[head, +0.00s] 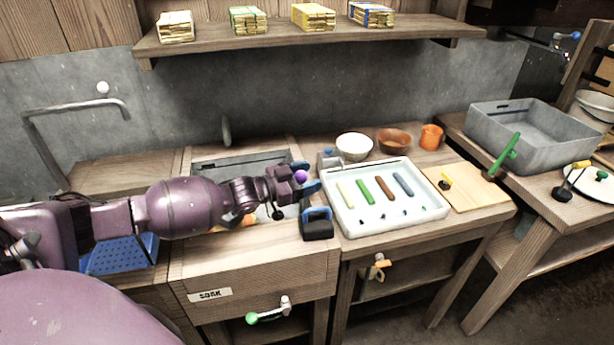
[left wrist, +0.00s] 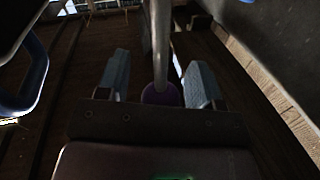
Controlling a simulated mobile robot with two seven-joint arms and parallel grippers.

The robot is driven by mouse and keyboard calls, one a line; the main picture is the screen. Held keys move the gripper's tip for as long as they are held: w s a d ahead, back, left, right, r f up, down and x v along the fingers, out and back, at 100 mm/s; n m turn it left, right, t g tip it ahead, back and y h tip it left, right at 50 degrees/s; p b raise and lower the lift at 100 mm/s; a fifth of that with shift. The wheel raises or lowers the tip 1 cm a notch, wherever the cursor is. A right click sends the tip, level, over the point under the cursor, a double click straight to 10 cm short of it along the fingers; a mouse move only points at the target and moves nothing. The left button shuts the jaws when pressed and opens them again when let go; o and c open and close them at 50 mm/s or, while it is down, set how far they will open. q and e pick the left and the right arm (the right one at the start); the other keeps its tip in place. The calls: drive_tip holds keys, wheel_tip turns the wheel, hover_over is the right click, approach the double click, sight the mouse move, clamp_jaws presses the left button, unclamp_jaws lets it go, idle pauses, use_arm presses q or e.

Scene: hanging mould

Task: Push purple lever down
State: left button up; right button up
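The purple lever knob (head: 300,176) shows in the head view at my left gripper (head: 307,177), above the right side of the sink. In the left wrist view the knob (left wrist: 160,94) sits low between the two blue-grey fingers of my left gripper (left wrist: 158,78). The lever's metal rod (left wrist: 160,45) runs up from the knob between the fingers. The fingers are open, with a gap visible on each side of the rod. The lever's base is hidden in the head view.
A white tray (head: 432,207) with coloured bars lies to the right. The sink (head: 240,165) lies behind my arm. Bowls (head: 354,147) and an orange mug (head: 431,137) stand behind the tray.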

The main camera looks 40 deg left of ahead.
use_arm(q)
drive_tip(key=shift+r, duration=0.15)
use_arm(e)
drive_tip(key=shift+d, duration=0.1)
use_arm(q)
drive_tip(key=shift+r, duration=0.3)
wheel_tip(320, 180, up, 19)
drive_tip(key=p, duration=0.3)
use_arm(e)
drive_tip(key=shift+s+d+r, duration=0.15)
drive_tip(key=shift+s+r, duration=0.3)
drive_tip(key=shift+r, duration=0.4)
